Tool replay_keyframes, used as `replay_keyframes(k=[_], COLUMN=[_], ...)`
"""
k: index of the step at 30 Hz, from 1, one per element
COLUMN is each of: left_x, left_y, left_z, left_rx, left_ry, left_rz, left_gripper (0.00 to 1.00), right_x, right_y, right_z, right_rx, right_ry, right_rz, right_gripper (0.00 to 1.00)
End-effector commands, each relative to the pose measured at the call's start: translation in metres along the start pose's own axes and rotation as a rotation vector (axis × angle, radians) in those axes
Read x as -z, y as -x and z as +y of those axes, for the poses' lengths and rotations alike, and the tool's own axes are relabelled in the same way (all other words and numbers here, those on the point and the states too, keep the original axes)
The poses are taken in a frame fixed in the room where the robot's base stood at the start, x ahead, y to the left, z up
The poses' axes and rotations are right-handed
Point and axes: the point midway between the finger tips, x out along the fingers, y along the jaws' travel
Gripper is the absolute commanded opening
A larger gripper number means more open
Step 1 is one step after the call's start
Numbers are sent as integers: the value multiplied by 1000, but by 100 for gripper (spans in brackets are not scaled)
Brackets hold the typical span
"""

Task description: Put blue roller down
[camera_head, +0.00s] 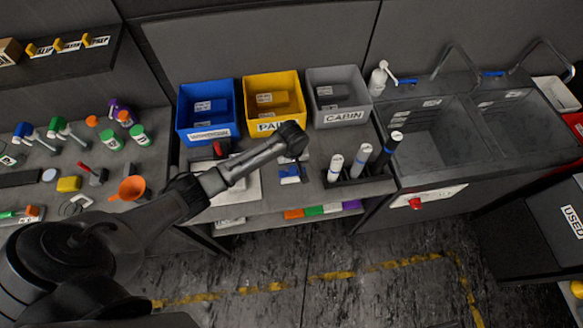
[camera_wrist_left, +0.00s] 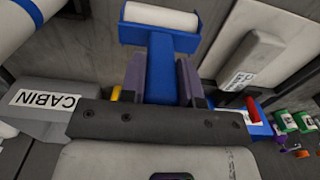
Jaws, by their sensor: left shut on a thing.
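The blue roller (camera_wrist_left: 160,68) has a blue handle and frame with a white cylinder across its far end. My left gripper (camera_wrist_left: 163,85) is shut on its blue handle in the left wrist view, one finger on each side. In the head view a blue and white piece, which looks like the roller (camera_head: 289,174), shows just below the end of my left arm, over the grey bench. I cannot tell whether the roller touches the bench. My right gripper is in neither view.
Blue (camera_head: 206,130), yellow (camera_head: 274,120) and grey CABIN (camera_head: 340,118) bins stand behind. White and dark film rolls (camera_head: 335,167) stand upright to the right. A double sink (camera_head: 430,135) lies beyond. Small tools and bottles crowd the left bench.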

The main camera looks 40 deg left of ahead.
Motion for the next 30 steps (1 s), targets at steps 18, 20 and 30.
replay_keyframes(k=[18,20,30], left_x=[3,3,3], left_y=[-42,-42,-45], left_z=[-2,-2,-3], left_rx=[-1,-1,0], left_ry=[0,0,0], left_rz=[2,2,2], left_gripper=[8,8,35], right_x=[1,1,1], right_y=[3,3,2], right_z=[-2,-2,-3], right_rx=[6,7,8], right_ry=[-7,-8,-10], right_rz=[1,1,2], right_gripper=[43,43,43])
